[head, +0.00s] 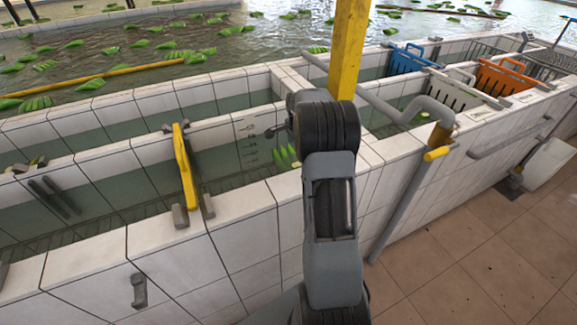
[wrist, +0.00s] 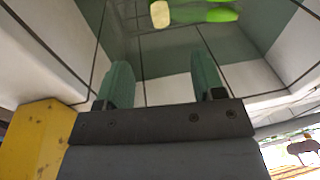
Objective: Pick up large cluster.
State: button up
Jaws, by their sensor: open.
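A green banana cluster (head: 286,157) lies in the tiled trough just beyond my arm in the head view, partly hidden by the arm. A green cluster with a pale cut end (wrist: 190,13) shows at the top edge of the wrist view, cut off by the frame. I cannot tell for sure that both are the same cluster, or which is the large one. My gripper (wrist: 162,80) is open, with two green-padded fingers apart and nothing between them. The cluster lies beyond the fingertips, not touching them. In the head view the fingers are not clearly visible.
Tiled trough walls (head: 240,210) surround the water. A yellow post (head: 347,50) and a grey pipe (head: 405,108) stand close to my arm. Blue (head: 408,60) and orange (head: 503,77) crates sit at the right. Several clusters float in the back pool.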

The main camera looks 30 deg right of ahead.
aim_at(288, 160)
jog(key=f, duration=0.4)
jog(key=w+f+p, duration=0.1)
jog(key=f, duration=0.2)
jog(key=d+f, duration=0.1)
jog(key=f, duration=0.3)
jog(key=shift+w+d+f, duration=0.1)
jog(key=shift+w+f, duration=0.15)
jog(key=shift+f, duration=0.1)
jog(key=shift+c, duration=0.3)
jog(key=c, duration=1.1)
jog(key=shift+r, duration=0.15)
